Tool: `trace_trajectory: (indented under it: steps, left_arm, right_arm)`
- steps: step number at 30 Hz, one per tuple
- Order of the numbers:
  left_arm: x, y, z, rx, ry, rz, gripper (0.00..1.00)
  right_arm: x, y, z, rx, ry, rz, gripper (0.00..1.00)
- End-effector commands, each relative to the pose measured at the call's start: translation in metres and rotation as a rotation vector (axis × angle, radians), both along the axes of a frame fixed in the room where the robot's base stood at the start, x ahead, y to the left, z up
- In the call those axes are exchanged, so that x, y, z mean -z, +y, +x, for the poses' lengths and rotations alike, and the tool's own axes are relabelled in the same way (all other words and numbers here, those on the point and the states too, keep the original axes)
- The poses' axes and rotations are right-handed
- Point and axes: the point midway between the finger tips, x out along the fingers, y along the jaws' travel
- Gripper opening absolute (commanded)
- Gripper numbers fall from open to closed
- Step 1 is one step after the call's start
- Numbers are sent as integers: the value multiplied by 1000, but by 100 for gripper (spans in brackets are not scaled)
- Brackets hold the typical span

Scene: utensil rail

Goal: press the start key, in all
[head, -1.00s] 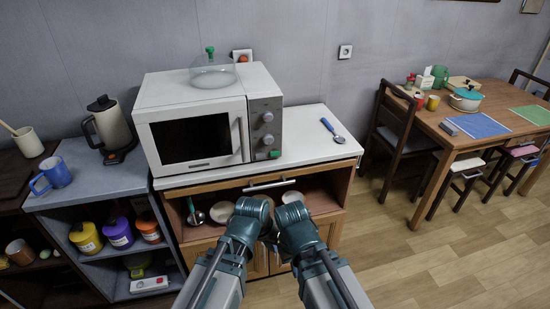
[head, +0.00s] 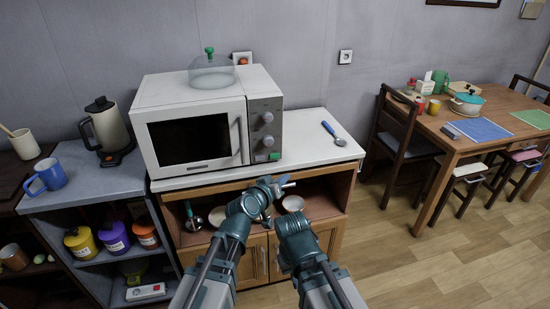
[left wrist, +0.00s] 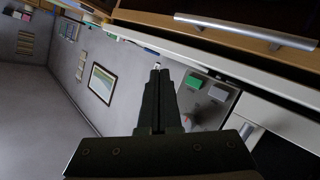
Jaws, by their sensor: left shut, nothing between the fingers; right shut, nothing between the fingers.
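The white microwave (head: 195,95) stands on the counter with its door shut. Its grey control panel (head: 265,105) has two round knobs and, low down, a green key (head: 274,156) beside a grey one (head: 260,158). In the left wrist view the green key (left wrist: 193,80) and the duller key (left wrist: 217,93) show just right of the fingers; I see no label naming the start key. My left gripper (head: 290,182) is shut and empty, below and in front of the panel, apart from the keys. My right gripper (head: 266,222) is lower, partly hidden by the left arm.
A glass dome (head: 211,72) with a green knob sits on the microwave. A blue-handled spoon (head: 333,132) lies on the counter (head: 310,150) at right. A kettle (head: 108,131) and blue mug (head: 46,176) stand at left. The open shelf below holds bowls.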

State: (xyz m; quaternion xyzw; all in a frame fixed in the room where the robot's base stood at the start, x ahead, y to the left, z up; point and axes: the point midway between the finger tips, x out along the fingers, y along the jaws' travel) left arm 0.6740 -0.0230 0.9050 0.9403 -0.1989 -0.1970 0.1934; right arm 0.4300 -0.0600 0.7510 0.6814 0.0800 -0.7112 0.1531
Motion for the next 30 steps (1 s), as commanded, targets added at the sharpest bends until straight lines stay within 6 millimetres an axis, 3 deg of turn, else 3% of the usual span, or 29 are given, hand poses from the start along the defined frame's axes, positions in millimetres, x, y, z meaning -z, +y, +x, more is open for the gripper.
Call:
trace_trajectory:
  steps: [8, 21, 30]
  left_arm:
    - [0, 1, 9, 1, 2, 0, 0]
    - [0, 16, 64, 0, 2, 2, 0]
    - [0, 22, 83, 1, 1, 1, 0]
  right_arm:
    - [0, 0, 0, 0, 0, 0, 0]
    - [0, 0, 0, 0, 0, 0, 0]
    - [0, 0, 0, 0, 0, 0, 0]
